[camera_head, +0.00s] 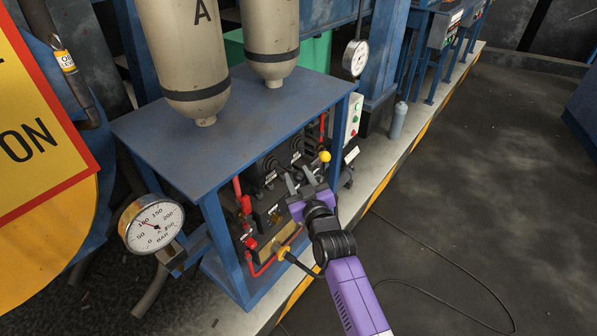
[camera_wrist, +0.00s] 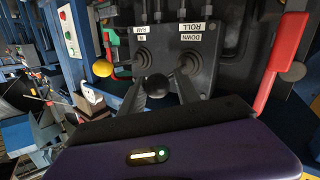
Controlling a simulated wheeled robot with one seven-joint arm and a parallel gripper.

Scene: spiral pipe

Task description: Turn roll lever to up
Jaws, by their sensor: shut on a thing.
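The black control panel (camera_head: 270,180) sits under the blue bench top. My gripper (camera_head: 298,178) reaches in at its front. In the wrist view, my gripper (camera_wrist: 158,92) is shut, with its fingers on either side of a black ball knob (camera_wrist: 158,86). The ROLL / DOWN label (camera_wrist: 197,32) stands above the right lever base (camera_wrist: 188,63). A RAM / IN label (camera_wrist: 142,34) stands above the left lever base (camera_wrist: 142,55). The fingers hide much of the shafts, so I cannot tell for certain which lever bears the held knob.
A yellow ball knob (camera_head: 324,156) is close to the gripper, also left of it in the wrist view (camera_wrist: 102,68). A red handle (camera_wrist: 279,62) stands at the right. The blue bench top (camera_head: 245,125) overhangs the panel. The floor (camera_head: 470,180) at the right is mostly clear.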

